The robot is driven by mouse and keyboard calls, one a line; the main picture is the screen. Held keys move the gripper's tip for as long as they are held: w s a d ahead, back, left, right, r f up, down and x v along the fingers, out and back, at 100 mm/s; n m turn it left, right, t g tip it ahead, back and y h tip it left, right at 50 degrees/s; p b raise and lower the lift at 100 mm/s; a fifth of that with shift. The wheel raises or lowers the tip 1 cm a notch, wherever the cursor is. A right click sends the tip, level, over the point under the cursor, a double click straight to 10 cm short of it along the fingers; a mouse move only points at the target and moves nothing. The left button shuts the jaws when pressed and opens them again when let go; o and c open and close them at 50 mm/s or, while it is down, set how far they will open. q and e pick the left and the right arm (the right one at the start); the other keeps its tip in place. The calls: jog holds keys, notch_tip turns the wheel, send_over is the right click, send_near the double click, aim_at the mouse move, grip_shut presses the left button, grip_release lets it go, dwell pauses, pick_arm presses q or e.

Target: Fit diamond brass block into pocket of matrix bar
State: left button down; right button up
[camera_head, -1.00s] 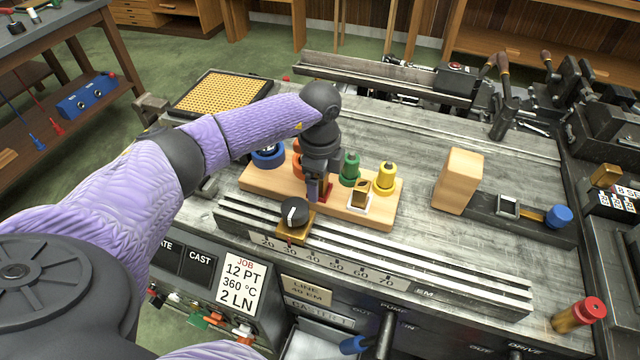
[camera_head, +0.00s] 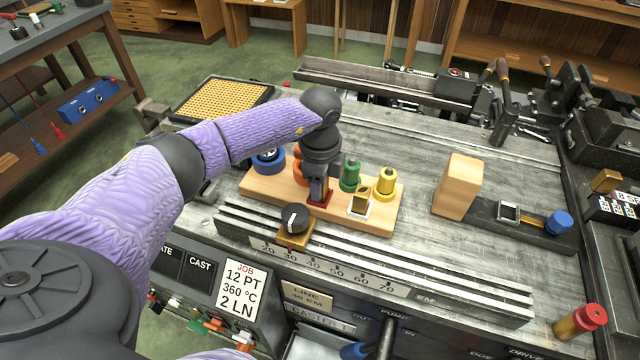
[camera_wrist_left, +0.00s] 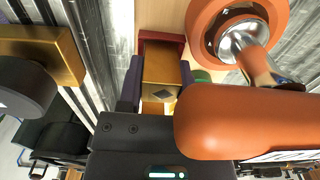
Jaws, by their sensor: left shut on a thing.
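The brass block with a dark diamond mark (camera_wrist_left: 162,92) stands between the fingers of my left gripper (camera_wrist_left: 160,90) in the left wrist view. In the head view my left gripper (camera_head: 319,190) points down, shut on this block, at the red seat (camera_head: 322,203) on the wooden board. The block is mostly hidden by the fingers there. The red seat (camera_wrist_left: 163,37) also shows behind the block in the wrist view. The dark bar at the right, seemingly the matrix bar (camera_head: 535,229), has a silver-rimmed pocket (camera_head: 508,212). My right gripper is out of view.
The wooden board (camera_head: 374,220) also holds a green piece (camera_head: 350,173), a yellow piece (camera_head: 385,182) and another brass block (camera_head: 360,200) on a white seat. A black knob (camera_head: 293,217) sits close in front. A wooden block (camera_head: 458,185) stands beside the bar. Clear bench lies between.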

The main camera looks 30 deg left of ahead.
pick_arm(q)
notch_tip(320, 180, up, 18)
jog(key=p, duration=0.3)
jog(key=shift+f, duration=0.15)
